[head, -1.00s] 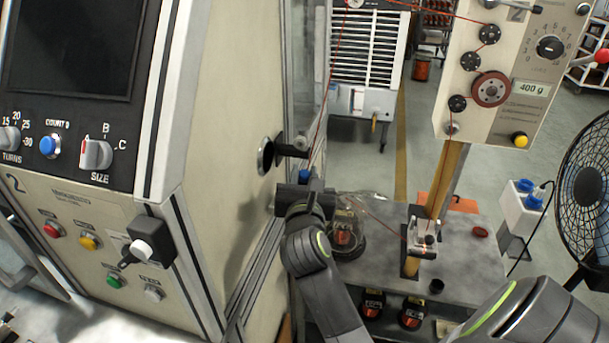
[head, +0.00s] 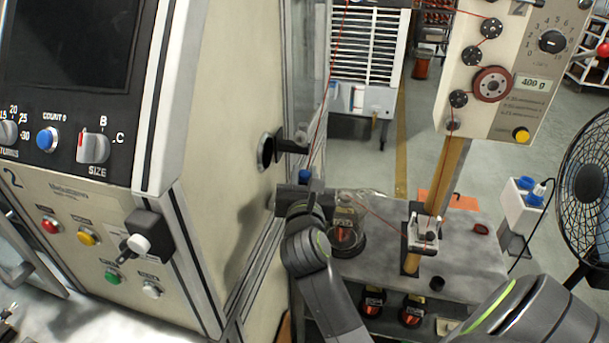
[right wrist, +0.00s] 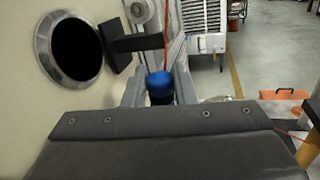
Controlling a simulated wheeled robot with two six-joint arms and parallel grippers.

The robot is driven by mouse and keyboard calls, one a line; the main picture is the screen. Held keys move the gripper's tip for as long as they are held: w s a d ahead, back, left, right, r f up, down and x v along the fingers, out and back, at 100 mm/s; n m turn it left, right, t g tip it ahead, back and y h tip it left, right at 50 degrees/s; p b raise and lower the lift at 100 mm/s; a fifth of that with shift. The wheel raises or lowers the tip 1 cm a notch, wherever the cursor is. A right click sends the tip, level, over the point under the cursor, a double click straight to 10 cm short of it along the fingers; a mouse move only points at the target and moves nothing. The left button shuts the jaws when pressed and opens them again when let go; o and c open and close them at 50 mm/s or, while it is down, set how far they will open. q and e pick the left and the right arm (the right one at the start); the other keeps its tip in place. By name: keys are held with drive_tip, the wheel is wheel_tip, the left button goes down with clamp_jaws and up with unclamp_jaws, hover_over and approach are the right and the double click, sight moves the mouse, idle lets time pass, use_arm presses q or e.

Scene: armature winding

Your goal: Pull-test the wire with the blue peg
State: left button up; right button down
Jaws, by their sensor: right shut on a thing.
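The blue peg (head: 305,176) stands up behind my right gripper (head: 305,190), beside the machine's side wall. In the right wrist view its round blue head (right wrist: 160,84) sits on a dark shank just beyond the gripper body (right wrist: 160,125). The thin red wire (head: 320,125) rises steeply from near the peg. Another stretch runs from the gripper area rightward to a wire guide (head: 423,236). How the wire meets the peg is hidden. My left gripper is not in view.
A tension unit (head: 500,85) with pulleys and a 400 g label stands at right. A fan (head: 587,195) stands far right.

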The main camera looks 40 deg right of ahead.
drive_tip(key=shift+f+b, duration=0.5)
drive_tip(key=shift+f, duration=0.3)
drive_tip(key=c, duration=1.1)
unclamp_jaws()
